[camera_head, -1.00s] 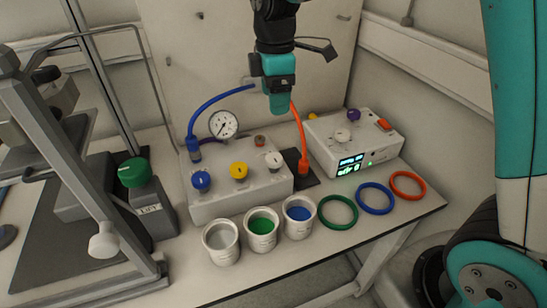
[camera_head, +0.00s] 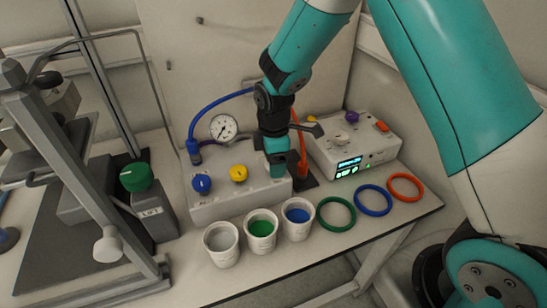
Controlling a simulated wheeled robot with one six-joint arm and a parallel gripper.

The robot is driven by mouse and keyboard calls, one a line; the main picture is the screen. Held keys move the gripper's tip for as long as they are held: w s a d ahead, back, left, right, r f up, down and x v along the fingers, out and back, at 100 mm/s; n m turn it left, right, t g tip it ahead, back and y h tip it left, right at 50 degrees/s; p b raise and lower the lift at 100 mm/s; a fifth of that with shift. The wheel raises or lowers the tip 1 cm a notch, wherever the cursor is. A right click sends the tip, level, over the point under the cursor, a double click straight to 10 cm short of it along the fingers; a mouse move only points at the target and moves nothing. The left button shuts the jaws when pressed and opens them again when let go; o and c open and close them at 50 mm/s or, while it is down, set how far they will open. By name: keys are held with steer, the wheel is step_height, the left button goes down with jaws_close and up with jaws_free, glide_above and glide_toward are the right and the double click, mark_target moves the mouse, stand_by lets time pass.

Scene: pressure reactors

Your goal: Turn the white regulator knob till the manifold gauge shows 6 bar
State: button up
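The manifold box (camera_head: 235,199) is pale, with a blue knob (camera_head: 202,184) and a yellow knob (camera_head: 238,173) on top. Its white regulator knob is hidden behind my gripper. The manifold gauge (camera_head: 223,128) is a round white dial at the back; its needle is too small to read. My gripper (camera_head: 278,168) points down at the right part of the manifold box, over the spot of the white knob. I cannot tell whether it touches the knob or whether its fingers are open.
A second box (camera_head: 375,141) with a lit green display stands to the right. Three cups (camera_head: 222,243) and green, blue and orange rings (camera_head: 404,187) lie in front. A blue hose (camera_head: 215,99) and an orange hose (camera_head: 302,146) rise nearby. A grey frame (camera_head: 88,165) stands at left.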

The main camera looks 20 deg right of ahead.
steer(key=shift+c, duration=0.3)
steer(key=c, duration=0.9)
steer(key=shift+o, duration=0.2)
steer(key=shift+m, duration=0.3)
